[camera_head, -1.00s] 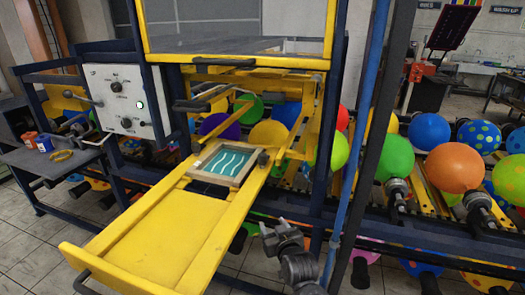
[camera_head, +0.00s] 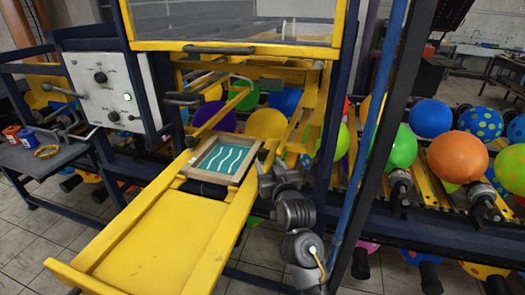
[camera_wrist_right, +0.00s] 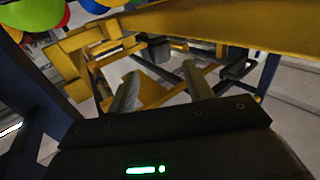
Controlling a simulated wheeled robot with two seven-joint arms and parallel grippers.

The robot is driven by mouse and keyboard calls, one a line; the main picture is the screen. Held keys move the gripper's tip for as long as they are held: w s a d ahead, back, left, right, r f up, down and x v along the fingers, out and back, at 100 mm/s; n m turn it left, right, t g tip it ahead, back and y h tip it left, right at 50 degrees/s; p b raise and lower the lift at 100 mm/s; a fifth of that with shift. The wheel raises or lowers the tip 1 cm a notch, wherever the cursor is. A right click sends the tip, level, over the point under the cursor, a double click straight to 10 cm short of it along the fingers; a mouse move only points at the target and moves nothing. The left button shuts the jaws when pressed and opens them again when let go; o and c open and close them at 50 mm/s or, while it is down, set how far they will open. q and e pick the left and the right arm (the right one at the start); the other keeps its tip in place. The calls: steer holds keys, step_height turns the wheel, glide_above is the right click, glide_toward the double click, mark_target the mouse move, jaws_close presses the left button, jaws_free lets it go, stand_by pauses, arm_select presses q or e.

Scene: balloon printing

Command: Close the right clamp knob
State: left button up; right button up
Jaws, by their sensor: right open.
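The printing screen (camera_head: 222,159), teal with white waves in a wooden frame, lies on the yellow pull-out tray (camera_head: 160,240). A dark left clamp knob (camera_head: 190,142) shows at the frame's left edge. The right clamp knob (camera_head: 263,154) is small and dark at the frame's right edge, partly hidden close to my gripper. My right gripper (camera_head: 282,170) is just right of the tray's rail, beside that knob. In the right wrist view its two fingers (camera_wrist_right: 161,82) are apart with nothing between them; a dark part (camera_wrist_right: 238,68) shows beyond them. My left gripper is not in view.
Balloons on a rack (camera_head: 457,157) fill the right. The tray's front part is bare.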

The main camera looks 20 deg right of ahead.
mark_target(264, 155)
steer(key=w+p, duration=0.1)
steer(key=w, duration=0.3)
steer(key=shift+w+f, duration=0.1)
steer(key=shift+w, duration=1.1)
steer(key=shift+w+a+p, duration=0.1)
steer(key=shift+w+p, duration=0.2)
steer(key=shift+w+f, duration=0.1)
steer(key=shift+w, duration=0.35)
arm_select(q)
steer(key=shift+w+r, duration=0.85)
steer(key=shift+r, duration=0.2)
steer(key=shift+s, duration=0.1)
arm_select(e)
steer(key=shift+c, duration=0.3)
